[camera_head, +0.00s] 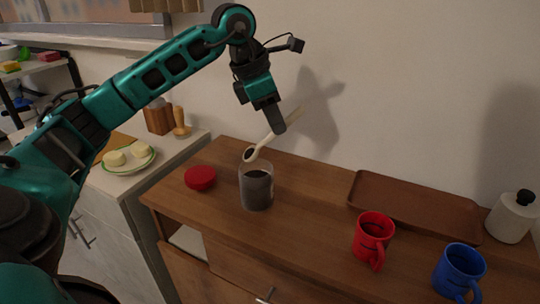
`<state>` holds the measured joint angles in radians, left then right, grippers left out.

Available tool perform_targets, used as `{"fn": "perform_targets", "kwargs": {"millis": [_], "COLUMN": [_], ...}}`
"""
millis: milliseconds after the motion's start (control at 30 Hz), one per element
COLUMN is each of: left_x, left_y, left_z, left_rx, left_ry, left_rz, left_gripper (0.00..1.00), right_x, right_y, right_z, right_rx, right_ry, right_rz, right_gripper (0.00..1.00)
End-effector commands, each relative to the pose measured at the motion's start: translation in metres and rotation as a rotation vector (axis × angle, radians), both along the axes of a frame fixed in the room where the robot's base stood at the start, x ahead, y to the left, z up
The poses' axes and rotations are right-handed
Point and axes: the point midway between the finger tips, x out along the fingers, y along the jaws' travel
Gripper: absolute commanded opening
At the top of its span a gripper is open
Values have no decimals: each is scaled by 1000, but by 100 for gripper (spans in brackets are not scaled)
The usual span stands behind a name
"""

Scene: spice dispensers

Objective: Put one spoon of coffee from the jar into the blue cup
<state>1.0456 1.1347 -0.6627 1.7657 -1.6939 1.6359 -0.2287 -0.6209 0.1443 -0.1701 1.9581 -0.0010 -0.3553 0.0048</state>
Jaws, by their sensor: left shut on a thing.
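My left gripper (278,122) is shut on a pale spoon (266,142) and holds it tilted above the jar. The spoon's bowl (250,154) looks dark inside and is just over the jar's rim. The clear jar (257,188) stands open on the wooden cabinet top, with dark coffee inside. The jar's red lid (200,177) lies to its left. The blue cup (459,272) stands upright at the lower right, far from the gripper. My right gripper is not in view.
A red cup (373,238) stands between the jar and the blue cup. A brown tray (414,207) lies behind the cups, with a white bottle (511,217) at the far right. The cabinet top (310,215) is clear between jar and red cup.

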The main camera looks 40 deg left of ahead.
Motion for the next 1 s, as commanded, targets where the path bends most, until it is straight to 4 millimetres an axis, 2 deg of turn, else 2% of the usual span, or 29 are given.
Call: {"fn": "perform_targets", "kwargs": {"millis": [100,467,867,1000], "left_x": [0,0,0,1], "left_y": [0,0,0,-2], "left_z": [8,8,13,15], "left_rx": [-1,3,71,143], "left_ry": [-1,4,81,160], "left_rz": [0,0,-1,-2], "left_gripper": [0,0,0,0], "right_x": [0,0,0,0], "right_y": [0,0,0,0], "right_z": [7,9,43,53], "right_rx": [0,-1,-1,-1], "right_ry": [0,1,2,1], "right_rz": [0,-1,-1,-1], "right_gripper": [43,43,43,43]}}
